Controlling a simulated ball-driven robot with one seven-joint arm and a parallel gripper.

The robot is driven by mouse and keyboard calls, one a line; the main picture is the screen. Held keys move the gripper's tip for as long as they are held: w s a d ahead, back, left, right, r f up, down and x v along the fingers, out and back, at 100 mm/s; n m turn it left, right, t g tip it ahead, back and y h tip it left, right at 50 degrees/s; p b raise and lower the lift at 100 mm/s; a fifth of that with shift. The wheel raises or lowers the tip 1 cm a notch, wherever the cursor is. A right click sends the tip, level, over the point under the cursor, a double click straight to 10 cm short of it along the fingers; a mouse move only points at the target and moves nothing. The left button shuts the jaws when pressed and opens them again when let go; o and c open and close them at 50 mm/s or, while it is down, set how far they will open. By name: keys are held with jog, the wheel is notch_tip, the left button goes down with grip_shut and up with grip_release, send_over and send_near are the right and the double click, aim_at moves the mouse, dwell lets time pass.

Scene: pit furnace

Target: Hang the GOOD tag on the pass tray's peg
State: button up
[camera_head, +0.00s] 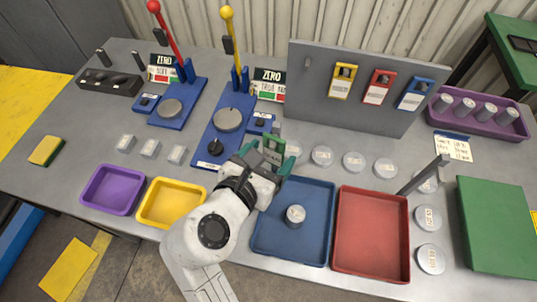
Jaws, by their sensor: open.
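A green tag (273,146) with a pale label shows at my gripper (269,160), between its teal fingertips. My gripper is open, over the back left corner of the blue tray (262,240). I cannot tell whether the tag hangs on a peg there; my gripper and arm hide that corner. The tag's lettering is too small to read. The blue tray holds one round metal piece (295,214). A red tray (343,262) stands right beside it, empty, with a grey post and bar (425,174) at its back right. No tray reads clearly as the pass tray.
A grey board (330,112) behind carries yellow, red and blue tags and one bare peg (307,62). Two blue lever gauges (180,108) stand left. Several round discs (354,161) line the table behind and right of the trays. Purple and yellow trays (112,188) lie left of my arm.

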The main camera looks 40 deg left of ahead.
jog(key=v, duration=1)
jog(key=shift+s+r, duration=0.2)
jog(key=shift+s, duration=0.15)
jog(key=shift+d, duration=0.1)
